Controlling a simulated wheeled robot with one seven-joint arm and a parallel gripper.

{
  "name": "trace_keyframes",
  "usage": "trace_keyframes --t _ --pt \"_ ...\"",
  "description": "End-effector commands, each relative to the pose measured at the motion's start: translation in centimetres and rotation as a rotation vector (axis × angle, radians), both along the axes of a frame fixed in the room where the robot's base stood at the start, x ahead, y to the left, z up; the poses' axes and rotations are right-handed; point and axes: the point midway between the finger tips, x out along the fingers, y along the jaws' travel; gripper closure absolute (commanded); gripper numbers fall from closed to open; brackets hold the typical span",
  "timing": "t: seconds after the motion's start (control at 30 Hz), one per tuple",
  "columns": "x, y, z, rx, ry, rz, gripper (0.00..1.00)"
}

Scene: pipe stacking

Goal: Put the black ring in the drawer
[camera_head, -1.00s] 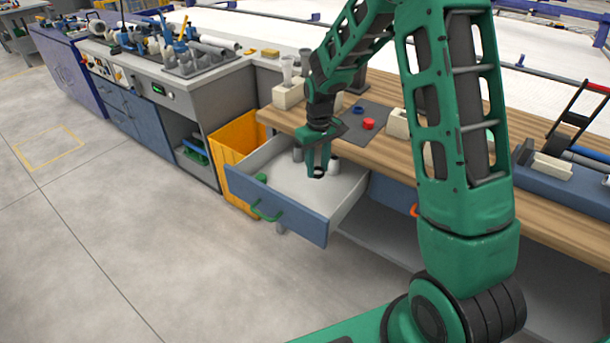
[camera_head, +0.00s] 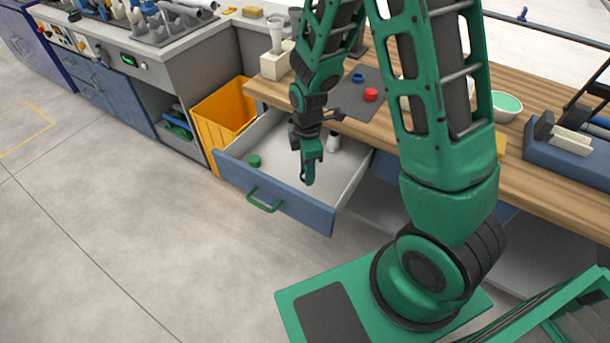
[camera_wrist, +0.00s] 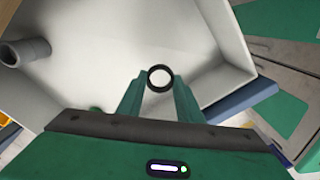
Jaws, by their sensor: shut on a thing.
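The black ring (camera_wrist: 160,78) is held between the fingertips of my gripper (camera_wrist: 159,86) in the wrist view, with its hole facing the camera. In the head view my gripper (camera_head: 308,174) points down over the open drawer (camera_head: 274,202), toward its front right part. The ring is hard to make out there, by the fingertips. The drawer has a blue front, a green handle (camera_head: 264,205) and a pale inside. Its floor also shows below the ring in the wrist view (camera_wrist: 105,75). Ring and drawer floor look apart, but the height is unclear.
In the drawer lie a green cap (camera_head: 254,161) and a grey pipe piece (camera_head: 333,142). A yellow bin (camera_head: 222,112) stands left of the drawer.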

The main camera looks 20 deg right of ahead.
Motion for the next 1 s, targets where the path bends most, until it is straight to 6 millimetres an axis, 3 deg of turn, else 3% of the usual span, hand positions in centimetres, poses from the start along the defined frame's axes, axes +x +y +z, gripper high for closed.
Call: trace_keyframes --t 0.53,0.97,1.0 --pt "-0.1 0.3 -5.5 0.000 0.003 0.004 0.88" --pt "0.0 0.3 -6.0 0.000 0.000 0.003 0.88" --pt "0.0 0.3 -6.0 0.000 0.000 0.003 0.60"
